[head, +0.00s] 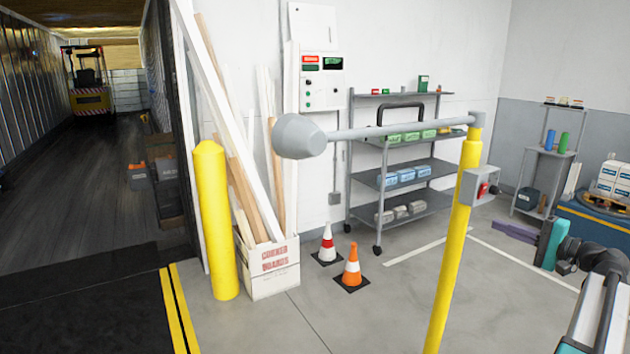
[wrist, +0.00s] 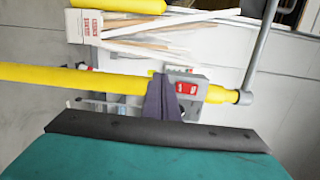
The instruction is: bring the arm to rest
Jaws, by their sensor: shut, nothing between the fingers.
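My gripper (head: 496,227) is at the right of the head view, with purple fingers closed together and nothing between them. It points left toward the yellow post (head: 452,255), below and right of the grey switch box (head: 477,188) with its red switch. A gap shows between the fingertips and the post in the head view. In the wrist view my gripper (wrist: 166,80) shows its shut fingers overlapping the switch box (wrist: 213,80) in the picture; whether they touch it cannot be told there. My forearm runs to the lower right corner of the head view.
The post carries a long grey boom (head: 390,130) reaching left. A wheeled shelf cart (head: 415,170) and two cones (head: 352,268) stand behind. A blue pallet unit (head: 600,228) with boxes is at the far right. The floor (head: 520,310) between post and arm is clear.

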